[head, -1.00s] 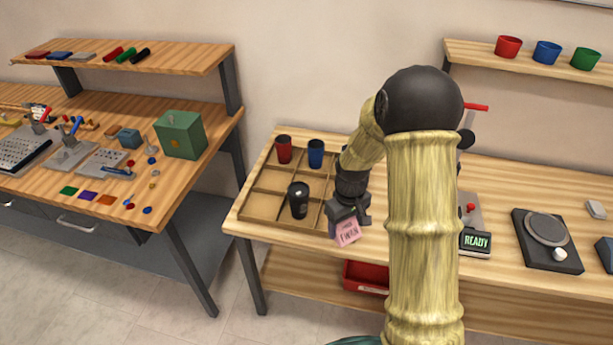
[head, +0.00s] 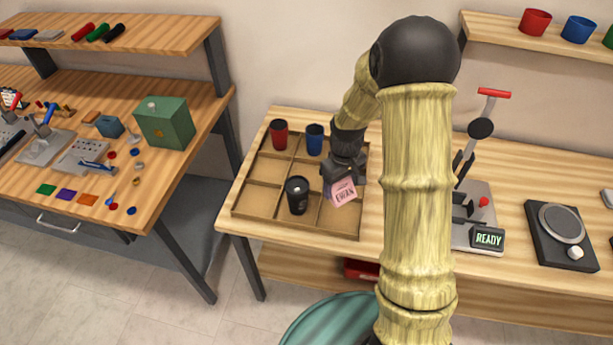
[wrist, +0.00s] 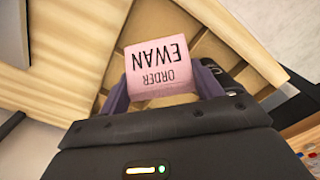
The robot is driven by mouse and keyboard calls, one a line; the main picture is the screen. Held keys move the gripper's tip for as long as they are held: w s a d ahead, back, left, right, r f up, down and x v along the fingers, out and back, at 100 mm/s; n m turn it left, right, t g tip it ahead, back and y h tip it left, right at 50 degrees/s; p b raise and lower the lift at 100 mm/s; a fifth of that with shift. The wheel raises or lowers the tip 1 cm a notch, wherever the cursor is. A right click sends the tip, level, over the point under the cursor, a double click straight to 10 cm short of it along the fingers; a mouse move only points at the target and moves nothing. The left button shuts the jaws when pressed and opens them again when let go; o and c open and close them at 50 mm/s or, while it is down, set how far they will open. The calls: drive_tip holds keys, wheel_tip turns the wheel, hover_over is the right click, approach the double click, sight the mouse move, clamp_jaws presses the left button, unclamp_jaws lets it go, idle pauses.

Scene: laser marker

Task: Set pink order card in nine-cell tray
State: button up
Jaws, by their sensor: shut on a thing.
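The pink order card (head: 343,192), printed "ORDER EWAN", is held in my gripper (head: 338,180). In the wrist view the card (wrist: 162,68) sits between the two fingers of my gripper (wrist: 165,92), which are shut on it. The nine-cell tray (head: 243,213) is a shallow wooden tray on the table. In the head view the card appears over the tray's front right part. Its exact height above the tray is hard to tell. A red cup (head: 279,134) and a blue cup (head: 315,139) stand in back cells. A black cup (head: 297,196) stands in a front cell.
Right of the tray are a laser marker with a READY display (head: 488,238) and a dark device with a round plate (head: 560,222). A tool bench (head: 120,90) with a green box (head: 166,122) stands to the left. Bare tabletop lies between the tray and the marker.

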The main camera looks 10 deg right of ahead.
drive_tip(key=shift+f, duration=0.1)
wheel_tip(320, 180, down, 6)
drive_tip(key=shift+r, duration=0.15)
drive_tip(key=shift+p, duration=0.3)
drive_tip(key=shift+f, duration=2.1)
drive_tip(key=o, duration=1)
drive_tip(key=shift+f, duration=0.1)
